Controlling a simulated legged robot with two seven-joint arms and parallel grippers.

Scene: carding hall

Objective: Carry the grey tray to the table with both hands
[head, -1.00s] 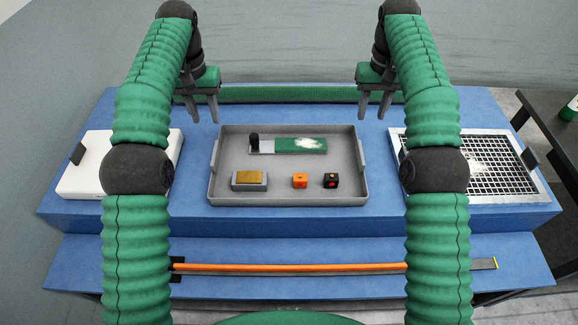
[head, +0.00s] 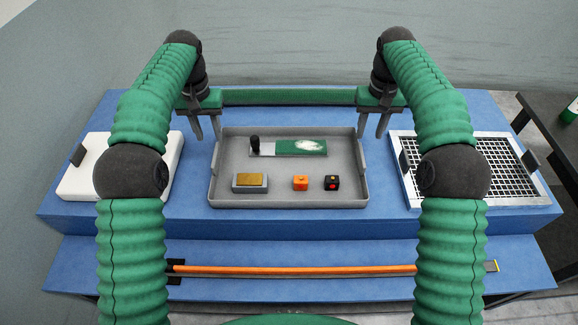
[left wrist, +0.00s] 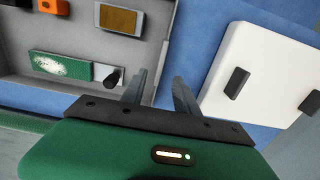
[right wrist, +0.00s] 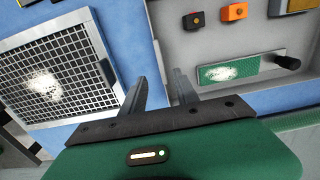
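The grey tray (head: 230,165) lies flat on the blue bench, with a handle on each short side. It holds a green and white flat piece with a black knob (head: 290,147), a grey block with a yellow-brown top (head: 250,182), an orange cube (head: 300,182) and a black cube (head: 331,183). My left gripper (head: 206,130) is open and empty at the tray's far left. In the left wrist view its fingers (left wrist: 160,93) appear on either side of the tray's wall line. My right gripper (head: 372,127) is open and empty at the far right, its fingers (right wrist: 156,90) placed likewise.
A white block (head: 75,185) sits left of the tray and a white-framed black grid (head: 478,170) right of it. An orange rod (head: 290,268) lies on the lower front step. A dark table (head: 550,125) with a green bottle stands at the right edge.

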